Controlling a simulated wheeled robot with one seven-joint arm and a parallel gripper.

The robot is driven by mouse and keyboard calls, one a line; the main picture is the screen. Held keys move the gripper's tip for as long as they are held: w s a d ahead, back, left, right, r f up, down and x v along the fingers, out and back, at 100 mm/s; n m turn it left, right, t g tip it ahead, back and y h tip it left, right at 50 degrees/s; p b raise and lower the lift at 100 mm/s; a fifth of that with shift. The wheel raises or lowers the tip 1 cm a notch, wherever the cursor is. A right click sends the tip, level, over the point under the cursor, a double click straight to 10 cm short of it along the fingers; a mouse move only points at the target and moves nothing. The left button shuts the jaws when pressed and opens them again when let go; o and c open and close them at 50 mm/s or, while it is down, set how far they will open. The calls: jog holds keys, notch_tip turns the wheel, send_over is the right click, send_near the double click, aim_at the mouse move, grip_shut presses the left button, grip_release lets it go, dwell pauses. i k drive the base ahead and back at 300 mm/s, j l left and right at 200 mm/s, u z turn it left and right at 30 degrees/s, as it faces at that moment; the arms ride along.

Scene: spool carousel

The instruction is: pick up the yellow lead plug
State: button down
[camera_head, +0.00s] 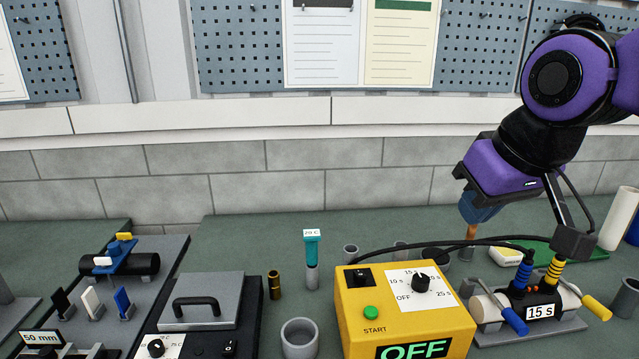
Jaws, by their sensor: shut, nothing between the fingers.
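Black leads run from the yellow timer box (405,318) towards both plugs. My gripper (575,244) reaches down from the upper right, shut and empty. Its dark tips appear just above and right of the yellow plug's top and overlap that area. I cannot tell whether they touch it.
A blue lever and a yellow lever (597,308) stick out at the unit's front. A white cylinder (619,218) stands at right. Grey cup (300,338) and teal-topped tube (312,250) stand left of the box.

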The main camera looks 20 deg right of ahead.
aim_at(556, 266)
jog(key=k+l+z, duration=0.2)
jog(key=z, duration=0.3)
jog(key=k+l+z, duration=0.15)
jog(key=l+z, duration=0.35)
jog(key=j, duration=0.15)
